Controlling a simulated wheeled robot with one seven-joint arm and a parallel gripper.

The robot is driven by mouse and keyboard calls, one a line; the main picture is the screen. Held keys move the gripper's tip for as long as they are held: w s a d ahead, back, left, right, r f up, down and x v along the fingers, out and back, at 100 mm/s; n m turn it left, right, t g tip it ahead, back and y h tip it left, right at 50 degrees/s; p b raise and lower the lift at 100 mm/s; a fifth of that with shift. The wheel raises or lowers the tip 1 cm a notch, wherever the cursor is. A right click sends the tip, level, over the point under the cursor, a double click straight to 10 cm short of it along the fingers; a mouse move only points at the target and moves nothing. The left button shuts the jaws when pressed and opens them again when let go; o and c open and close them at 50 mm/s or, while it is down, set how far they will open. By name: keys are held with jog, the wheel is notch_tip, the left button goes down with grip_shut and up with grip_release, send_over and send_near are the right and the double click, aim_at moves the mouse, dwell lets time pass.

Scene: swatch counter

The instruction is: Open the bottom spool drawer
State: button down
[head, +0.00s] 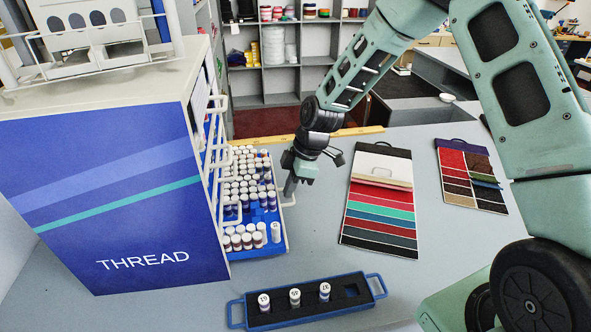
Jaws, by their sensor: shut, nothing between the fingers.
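The thread cabinet (115,180) stands at the left, with its drawer side facing right. A low drawer (262,248), apparently the bottom one, is pulled out to the right above the counter. It holds several rows of white-topped spools (245,190) in a blue tray. My gripper (290,189) points down at the drawer's outer edge, close to its white handle. Its fingers look shut and nothing shows between them. I cannot tell whether they touch the handle. The drawers above look closed, with white handles (218,104) along the cabinet's side.
A blue-handled black tray (345,302) with three spools lies in front. Fabric swatch boards (380,205) and (470,180) lie right of the drawer. A yellow ruler (355,131) lies behind. Bare counter (315,230) separates the drawer from the nearer board.

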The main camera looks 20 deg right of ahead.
jog(key=shift+a+f, duration=0.15)
jog(key=shift+f, duration=0.4)
jog(key=d, duration=0.2)
jog(key=s+d, duration=0.1)
jog(key=d, duration=0.5)
jog(key=shift+s+d, duration=0.2)
jog(key=shift+s, duration=0.1)
jog(key=shift+r, duration=0.1)
